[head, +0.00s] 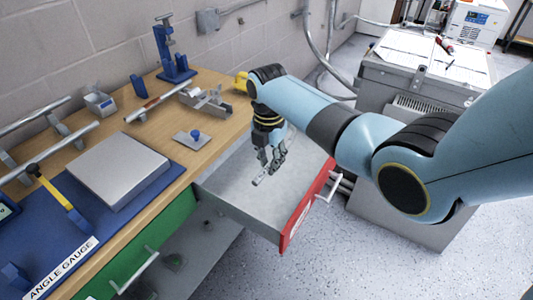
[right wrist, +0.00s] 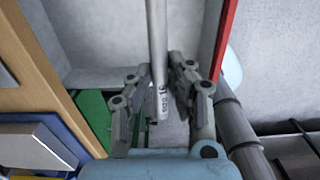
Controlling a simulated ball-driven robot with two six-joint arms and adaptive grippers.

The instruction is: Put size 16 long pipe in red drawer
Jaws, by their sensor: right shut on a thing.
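The red drawer (head: 305,208) is pulled open at the workbench's right end, with a grey inside and a red front. Its red front also shows along the right of the right wrist view (right wrist: 226,35). My right gripper (head: 271,162) reaches down over the open drawer. In the right wrist view it is shut on a grey pipe (right wrist: 157,45) with a printed label that seems to read "size 16". The pipe's short lower end (head: 261,180) shows below the fingers in the head view. Whether it touches the drawer floor I cannot tell. My left gripper is out of view.
The wooden workbench (head: 222,88) holds a blue angle gauge board, a grey plate (head: 118,168), a blue stand (head: 172,50) and other pipes at the left. A green drawer (head: 150,245) is left of the red one. A grey cabinet (head: 405,85) stands at the right.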

